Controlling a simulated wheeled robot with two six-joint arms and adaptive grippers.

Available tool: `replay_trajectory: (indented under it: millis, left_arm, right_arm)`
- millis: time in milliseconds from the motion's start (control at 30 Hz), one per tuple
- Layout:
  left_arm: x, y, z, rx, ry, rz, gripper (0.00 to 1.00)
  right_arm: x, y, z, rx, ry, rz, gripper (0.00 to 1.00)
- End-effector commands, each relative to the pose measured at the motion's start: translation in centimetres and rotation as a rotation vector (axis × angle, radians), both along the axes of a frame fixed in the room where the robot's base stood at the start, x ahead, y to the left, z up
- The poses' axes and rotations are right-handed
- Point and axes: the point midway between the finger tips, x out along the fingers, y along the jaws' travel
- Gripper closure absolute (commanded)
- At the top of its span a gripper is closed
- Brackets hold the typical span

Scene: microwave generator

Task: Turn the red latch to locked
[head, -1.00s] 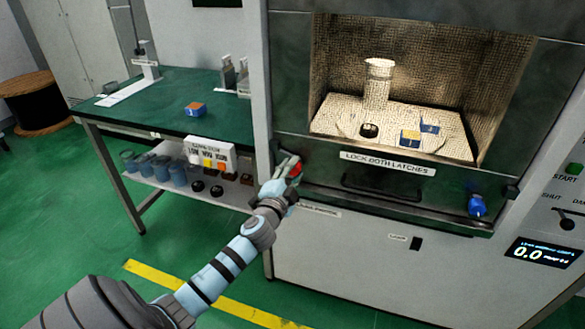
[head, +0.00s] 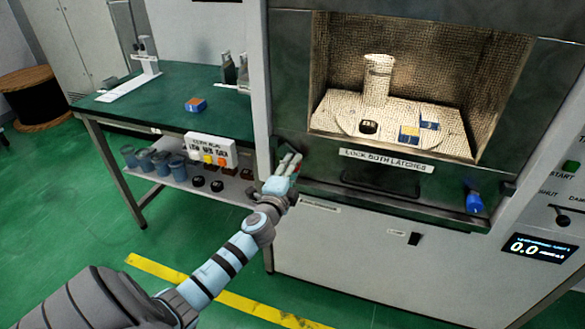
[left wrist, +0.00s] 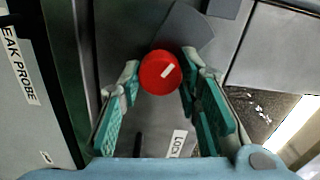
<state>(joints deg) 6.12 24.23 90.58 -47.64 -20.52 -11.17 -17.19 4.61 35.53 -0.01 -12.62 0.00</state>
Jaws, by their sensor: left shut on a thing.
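The red latch (left wrist: 161,74) shows in the left wrist view as a round red knob with a slanted white mark on its face. My left gripper (left wrist: 158,76) has a green-padded finger on each side of it and is shut on it. In the head view my left gripper (head: 291,160) is at the lower left corner of the chamber front and hides most of the latch. The label "LOCK BOTH LATCHES" (head: 385,160) is to its right. My right gripper is not in view.
A blue latch (head: 474,201) is at the lower right of the chamber front. A dark handle (head: 380,186) lies between the latches. A green table (head: 150,112) with a shelf of cups stands to the left. A display (head: 540,249) reads 0.0.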

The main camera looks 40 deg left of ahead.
Motion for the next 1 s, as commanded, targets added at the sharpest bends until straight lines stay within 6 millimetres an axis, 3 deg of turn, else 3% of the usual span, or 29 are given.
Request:
replay_trajectory:
  millis: [100, 133, 233, 633, 1000]
  left_arm:
    - [0.0, 0.0, 0.0, 0.0, 0.0, 0.0, 0.97]
    - [0.0, 0.0, 0.0, 0.0, 0.0, 0.0, 0.66]
    - [0.0, 0.0, 0.0, 0.0, 0.0, 0.0, 0.5]
    - [-0.8, -0.3, -0.1, -0.001, 0.002, 0.0, 0.49]
    - [-9.5, -3.4, -0.2, 0.0, 0.004, -0.002, 0.49]
  right_arm:
    - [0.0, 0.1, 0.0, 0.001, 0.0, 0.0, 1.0]
    - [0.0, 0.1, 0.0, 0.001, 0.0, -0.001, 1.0]
    - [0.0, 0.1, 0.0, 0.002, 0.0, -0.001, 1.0]
    - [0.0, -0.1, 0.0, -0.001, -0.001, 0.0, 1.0]
    - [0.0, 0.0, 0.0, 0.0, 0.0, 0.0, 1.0]
